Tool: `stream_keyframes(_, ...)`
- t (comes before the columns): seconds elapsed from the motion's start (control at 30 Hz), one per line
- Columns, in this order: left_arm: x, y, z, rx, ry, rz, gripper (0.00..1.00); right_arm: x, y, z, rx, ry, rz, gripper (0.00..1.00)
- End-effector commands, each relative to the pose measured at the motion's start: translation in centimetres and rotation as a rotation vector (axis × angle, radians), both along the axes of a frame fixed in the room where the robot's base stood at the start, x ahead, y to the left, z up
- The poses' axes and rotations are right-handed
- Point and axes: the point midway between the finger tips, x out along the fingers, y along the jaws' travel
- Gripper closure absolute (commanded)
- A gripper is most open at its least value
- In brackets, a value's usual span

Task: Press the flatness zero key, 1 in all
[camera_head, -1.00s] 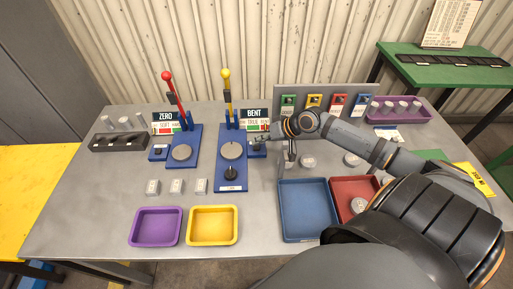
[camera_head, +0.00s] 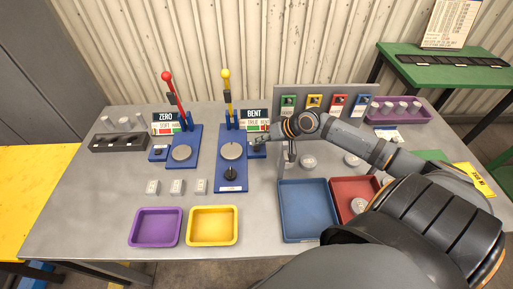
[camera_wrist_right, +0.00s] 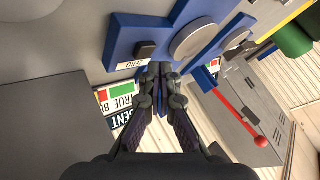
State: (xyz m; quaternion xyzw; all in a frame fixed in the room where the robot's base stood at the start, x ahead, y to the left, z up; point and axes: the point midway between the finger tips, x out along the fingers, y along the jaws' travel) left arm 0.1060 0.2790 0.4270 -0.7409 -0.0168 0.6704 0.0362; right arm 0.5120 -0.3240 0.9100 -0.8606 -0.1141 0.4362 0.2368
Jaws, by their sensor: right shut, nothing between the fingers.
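The flatness gauge (camera_head: 231,185) is the blue stand with the yellow-knobbed lever and the BENT display (camera_head: 253,113). Its zero key is on a small blue box (camera_head: 257,153) at the stand's right, partly hidden by my gripper in the head view. In the right wrist view the dark square key (camera_wrist_right: 145,50) shows clear of my fingers, beside a ZERO label (camera_wrist_right: 133,65). My right gripper (camera_head: 258,139) is shut and empty. Its fingertips (camera_wrist_right: 159,68) are close to the key box's edge; I cannot tell whether they touch. My left gripper is not in view.
A second blue stand (camera_head: 184,135) with a red lever and ZERO display is to the left. Purple (camera_head: 155,243), yellow (camera_head: 212,242), blue (camera_head: 307,238) and red (camera_head: 335,181) trays lie in front and right. Small pale blocks stand front left.

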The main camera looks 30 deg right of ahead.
Motion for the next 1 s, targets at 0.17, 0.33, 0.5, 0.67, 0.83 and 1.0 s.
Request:
stream_keyframes(0.17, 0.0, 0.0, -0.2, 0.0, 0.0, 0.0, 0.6, 0.0, 0.0, -0.7, 0.001, 0.0, -0.001, 1.0)
stream_keyframes(0.33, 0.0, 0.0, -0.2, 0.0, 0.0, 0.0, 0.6, 0.0, 0.0, -0.8, 0.0, 0.0, 0.0, 1.0)
stream_keyframes(0.5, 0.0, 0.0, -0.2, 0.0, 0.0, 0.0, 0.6, 0.0, 0.0, -0.8, 0.0, 0.0, 0.0, 1.0)
stream_keyframes(0.67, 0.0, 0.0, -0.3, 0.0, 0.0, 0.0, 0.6, 0.0, 0.0, -0.9, 0.0, 0.0, 0.0, 1.0)
stream_keyframes(0.83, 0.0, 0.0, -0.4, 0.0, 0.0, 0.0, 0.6, 0.0, 0.0, -1.1, 0.001, 0.0, -0.001, 1.0)
stream_keyframes(1.0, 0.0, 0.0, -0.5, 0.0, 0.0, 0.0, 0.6, 0.0, 0.0, -1.3, 0.001, 0.0, -0.001, 1.0)
